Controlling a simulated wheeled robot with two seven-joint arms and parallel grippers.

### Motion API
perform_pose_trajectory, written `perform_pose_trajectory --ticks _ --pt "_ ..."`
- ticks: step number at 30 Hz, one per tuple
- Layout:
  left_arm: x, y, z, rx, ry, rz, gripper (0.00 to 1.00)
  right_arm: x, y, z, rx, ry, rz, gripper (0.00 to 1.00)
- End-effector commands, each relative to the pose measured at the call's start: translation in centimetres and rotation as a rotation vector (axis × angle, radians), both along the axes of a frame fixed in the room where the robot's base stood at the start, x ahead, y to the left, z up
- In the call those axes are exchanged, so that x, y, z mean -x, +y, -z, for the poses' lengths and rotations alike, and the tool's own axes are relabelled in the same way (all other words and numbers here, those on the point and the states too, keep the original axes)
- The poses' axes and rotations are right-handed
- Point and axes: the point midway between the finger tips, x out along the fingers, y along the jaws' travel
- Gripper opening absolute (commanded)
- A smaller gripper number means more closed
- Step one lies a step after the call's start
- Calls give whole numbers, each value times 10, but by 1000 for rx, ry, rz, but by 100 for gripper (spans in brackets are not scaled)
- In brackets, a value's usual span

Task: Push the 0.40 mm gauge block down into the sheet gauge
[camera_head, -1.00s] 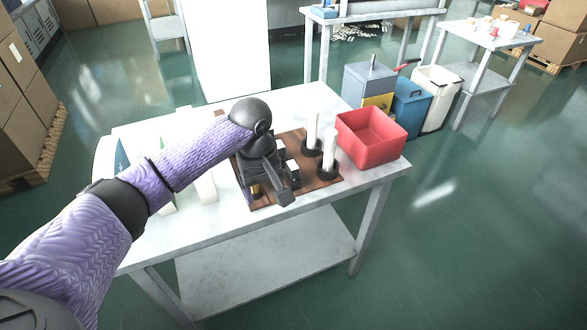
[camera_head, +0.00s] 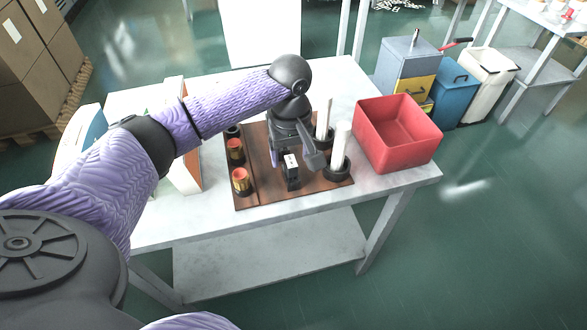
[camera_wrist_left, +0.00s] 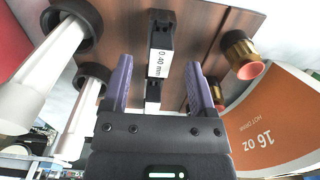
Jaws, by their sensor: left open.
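The white block marked "0. 40 mm" (camera_wrist_left: 160,63) shows in the left wrist view, between my spread fingers and apart from both. It adjoins a black body (camera_wrist_left: 161,25), which I take to be the sheet gauge. In the head view a white-topped piece (camera_head: 291,160) stands in a black holder (camera_head: 292,183) on the brown board; how deep the block sits cannot be told. My left gripper (camera_wrist_left: 158,72) is open and empty, its purple fingers either side of the block; it hangs over the board in the head view (camera_head: 288,155). My right gripper is out of view.
The brown board (camera_head: 250,196) carries two white rods (camera_head: 341,145) in black round bases on the right and red-topped brass pieces (camera_head: 240,178) on the left. A red bin (camera_head: 398,135) stands right of it.

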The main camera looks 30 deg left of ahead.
Motion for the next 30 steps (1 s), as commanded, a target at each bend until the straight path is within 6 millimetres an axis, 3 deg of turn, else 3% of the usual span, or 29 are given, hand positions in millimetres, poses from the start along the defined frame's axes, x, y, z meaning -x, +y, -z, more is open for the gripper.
perform_pose_trajectory --ticks 1,3,10,20,30 --pt "-1 2 21 -2 7 -1 74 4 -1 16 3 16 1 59" --pt "0 1 32 -2 5 1 74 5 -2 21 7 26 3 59" --pt "-1 1 30 -1 0 1 71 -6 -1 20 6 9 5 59" --pt "-1 1 29 -1 0 1 2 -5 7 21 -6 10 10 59" --pt "-1 1 27 -1 -1 1 0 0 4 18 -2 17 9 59"
